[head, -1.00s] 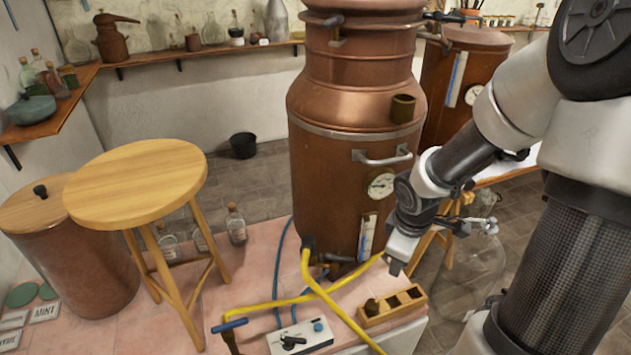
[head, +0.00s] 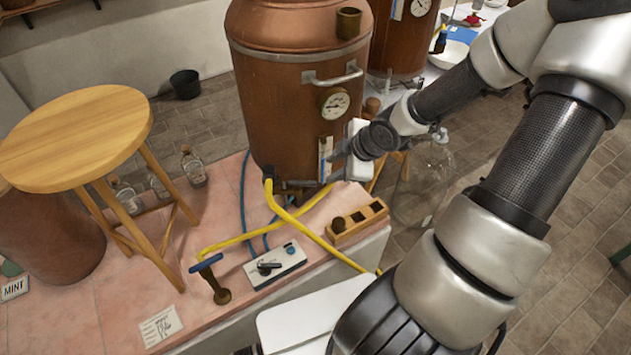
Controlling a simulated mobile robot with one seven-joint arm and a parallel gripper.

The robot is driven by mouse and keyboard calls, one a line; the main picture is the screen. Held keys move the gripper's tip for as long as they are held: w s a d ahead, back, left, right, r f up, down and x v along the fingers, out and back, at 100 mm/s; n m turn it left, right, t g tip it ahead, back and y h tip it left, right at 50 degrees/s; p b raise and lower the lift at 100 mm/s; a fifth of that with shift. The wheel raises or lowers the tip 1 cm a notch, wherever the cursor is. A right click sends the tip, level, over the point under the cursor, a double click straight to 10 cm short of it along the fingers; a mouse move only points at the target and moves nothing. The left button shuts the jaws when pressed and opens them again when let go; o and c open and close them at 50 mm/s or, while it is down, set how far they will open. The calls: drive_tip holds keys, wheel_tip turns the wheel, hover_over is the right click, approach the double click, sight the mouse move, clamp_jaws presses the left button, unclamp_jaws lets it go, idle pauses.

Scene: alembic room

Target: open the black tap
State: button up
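A large copper still (head: 280,100) stands on the pink tiled top. At its lower front a dark tap (head: 298,184) sticks out to the right, beside a black fitting (head: 268,174) with a yellow hose on it. My gripper (head: 338,170) is at the still's lower right, close to the right end of the dark tap. I cannot tell whether they touch. The fingers are small and partly hidden by my wrist, so their opening is unclear. The tap's handle is too small to read clearly.
A blue-handled valve (head: 208,272) stands at the front edge beside a white control box (head: 275,265) with a black knob. A wooden block (head: 357,224) sits to the right. Yellow hoses (head: 318,238) cross the front. A stool (head: 75,135) stands left; a glass vessel (head: 425,180) is right.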

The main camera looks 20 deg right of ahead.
sight(313, 183)
drive_tip(key=b+x, duration=0.6)
drive_tip(key=x, duration=0.7)
drive_tip(key=shift+s, duration=0.1)
clamp_jaws()
